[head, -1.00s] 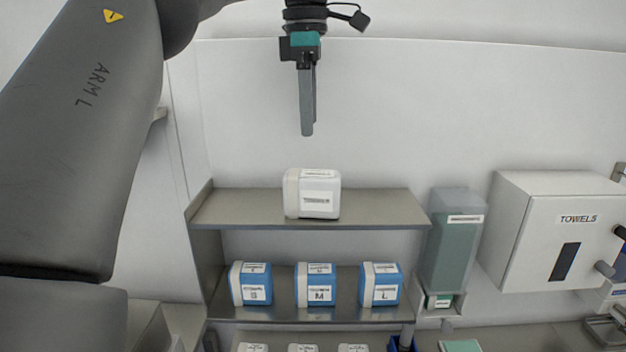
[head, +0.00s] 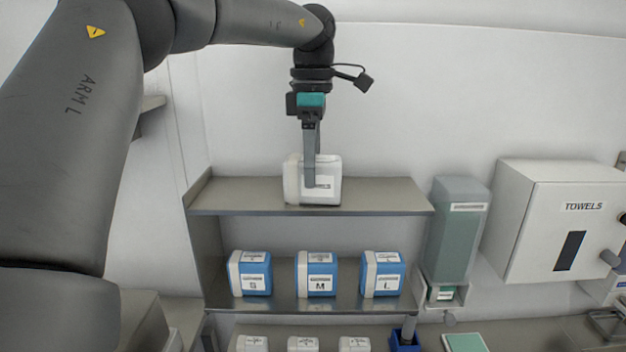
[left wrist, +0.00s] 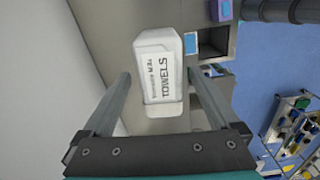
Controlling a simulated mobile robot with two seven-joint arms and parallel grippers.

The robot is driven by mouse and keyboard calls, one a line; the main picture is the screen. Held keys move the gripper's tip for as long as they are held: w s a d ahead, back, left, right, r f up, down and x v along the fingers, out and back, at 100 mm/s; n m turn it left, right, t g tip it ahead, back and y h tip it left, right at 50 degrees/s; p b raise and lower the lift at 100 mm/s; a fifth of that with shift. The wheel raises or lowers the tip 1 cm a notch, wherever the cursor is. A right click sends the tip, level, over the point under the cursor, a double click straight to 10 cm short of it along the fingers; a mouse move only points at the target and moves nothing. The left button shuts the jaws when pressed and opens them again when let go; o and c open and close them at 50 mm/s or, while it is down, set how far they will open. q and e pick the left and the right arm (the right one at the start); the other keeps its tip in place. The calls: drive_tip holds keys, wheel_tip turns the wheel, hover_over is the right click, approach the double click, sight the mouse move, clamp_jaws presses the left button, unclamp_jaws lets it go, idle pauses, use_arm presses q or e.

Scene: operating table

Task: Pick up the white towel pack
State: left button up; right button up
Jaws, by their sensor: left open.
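The white towel pack (head: 329,192) stands on the top shelf, upright, with a label on its front. In the left wrist view the pack (left wrist: 158,72) shows the word TOWELS and sits between the two fingers, with a gap on either side. My left gripper (head: 312,187) is open and points down over the pack. Its fingers reach down to about the pack's height and hide part of its front in the head view. My right gripper is not in view.
The top shelf (head: 385,195) is bare on both sides of the pack. Below stand blue-and-white packs marked S (head: 250,273), M (head: 317,274) and L (head: 382,274). A green-filled dispenser (head: 455,235) and a white TOWELS cabinet (head: 530,225) are at the right.

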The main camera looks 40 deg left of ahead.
use_arm(q)
drive_tip(key=shift+f, duration=1.95)
drive_tip(key=shift+r, duration=0.1)
clamp_jaws()
